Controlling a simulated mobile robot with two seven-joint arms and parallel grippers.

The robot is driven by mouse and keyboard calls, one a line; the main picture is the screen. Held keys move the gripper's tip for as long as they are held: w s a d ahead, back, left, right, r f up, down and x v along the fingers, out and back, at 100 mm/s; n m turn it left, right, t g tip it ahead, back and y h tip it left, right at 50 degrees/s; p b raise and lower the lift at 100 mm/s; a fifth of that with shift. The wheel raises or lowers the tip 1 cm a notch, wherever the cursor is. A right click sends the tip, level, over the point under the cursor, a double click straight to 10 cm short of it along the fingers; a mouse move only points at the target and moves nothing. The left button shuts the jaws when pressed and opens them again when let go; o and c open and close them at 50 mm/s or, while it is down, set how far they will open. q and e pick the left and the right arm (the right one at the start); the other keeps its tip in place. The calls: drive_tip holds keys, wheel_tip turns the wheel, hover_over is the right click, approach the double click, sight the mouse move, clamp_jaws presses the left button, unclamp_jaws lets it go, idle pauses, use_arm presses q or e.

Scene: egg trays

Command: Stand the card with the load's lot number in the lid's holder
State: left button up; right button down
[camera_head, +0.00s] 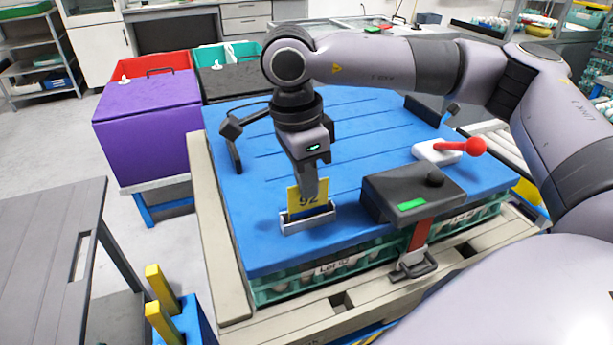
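The yellow card (296,198), marked 92, stands upright at the grey metal holder (309,223) on the blue lid (262,238). Its lower edge is behind the holder's front wall, so I cannot tell whether it rests on the bottom. My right gripper (310,188) points down over the holder. One finger lies across the card's front and the other is hidden behind it; it looks shut on the card. A label reading Lot 92 (336,267) is on the load of green egg trays (268,291) under the lid. My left gripper is not in view.
A black box (390,195) with a red strap (419,237) sits right of the holder. Behind it is a red-knobbed lever (463,148). A black bracket (232,140) stands at the lid's left. Yellow posts (162,287) rise at lower left.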

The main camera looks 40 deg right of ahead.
drive_tip(key=shift+f, duration=0.3)
drive_tip(key=c, duration=1.2)
unclamp_jaws()
drive_tip(key=shift+c, duration=0.2)
drive_tip(key=r, duration=0.7)
drive_tip(key=shift+w+a+r, duration=0.1)
drive_tip(key=shift+a, duration=0.3)
